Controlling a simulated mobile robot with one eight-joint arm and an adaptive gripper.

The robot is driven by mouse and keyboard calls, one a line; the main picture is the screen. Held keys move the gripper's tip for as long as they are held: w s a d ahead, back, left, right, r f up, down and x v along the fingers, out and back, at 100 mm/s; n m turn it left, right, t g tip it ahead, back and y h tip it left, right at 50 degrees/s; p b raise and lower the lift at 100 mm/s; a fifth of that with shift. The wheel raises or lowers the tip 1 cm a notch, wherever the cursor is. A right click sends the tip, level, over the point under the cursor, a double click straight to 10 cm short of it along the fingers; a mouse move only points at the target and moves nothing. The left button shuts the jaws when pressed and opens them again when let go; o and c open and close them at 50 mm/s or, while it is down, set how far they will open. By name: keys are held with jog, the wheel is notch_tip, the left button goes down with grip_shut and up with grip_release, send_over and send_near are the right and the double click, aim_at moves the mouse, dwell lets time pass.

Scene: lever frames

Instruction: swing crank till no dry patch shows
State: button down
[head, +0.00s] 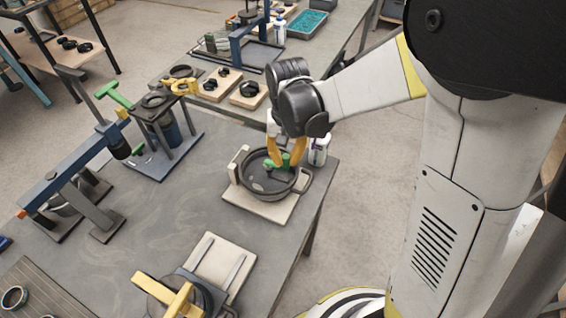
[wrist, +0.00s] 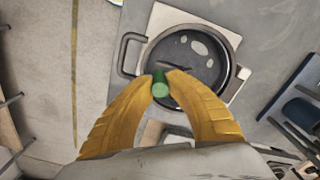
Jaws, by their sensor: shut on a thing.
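A dark round pan (head: 262,178) with side handles sits on a pale square base (head: 252,203) near the table's right edge. A crank with a green knob (wrist: 160,87) stands over the pan. My gripper (head: 285,163) is above the pan with its yellow fingers shut on the green knob; the wrist view shows a fingertip on each side of it. In the wrist view the pan floor (wrist: 190,60) is dark and glossy, with several lighter patches near its far side. The gripper hides the near part of the pan.
A white bottle (head: 319,150) stands just right of the pan. A blue-framed press with a green handle (head: 115,95) and a lever frame (head: 85,165) stand to the left. A pale board with rails (head: 221,262) lies in front. Grey tabletop between them is free.

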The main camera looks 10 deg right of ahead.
jog(key=n, duration=0.2)
jog(key=w+n, duration=0.1)
jog(key=shift+w+d+n, duration=0.3)
jog(key=shift+d+n, duration=0.1)
jog(key=n, duration=0.1)
jog(key=w+n, duration=0.1)
jog(key=n, duration=0.1)
jog(key=shift+w+n+b, duration=0.3)
jog(key=shift+b, duration=0.1)
jog(key=n, duration=0.1)
jog(key=w+n, duration=0.1)
jog(key=n, duration=0.1)
jog(key=shift+w+a, duration=0.1)
jog(key=shift+w, duration=0.2)
jog(key=shift+w+a+n, duration=0.15)
jog(key=shift+w+n, duration=0.1)
jog(key=shift+n, duration=0.5)
jog(key=shift+w+a+n, duration=0.15)
jog(key=shift+w+n, duration=0.1)
jog(key=shift+n, duration=0.5)
jog(key=c, duration=1.3)
grip_release()
jog(key=shift+w, duration=0.1)
jog(key=shift+c, duration=0.2)
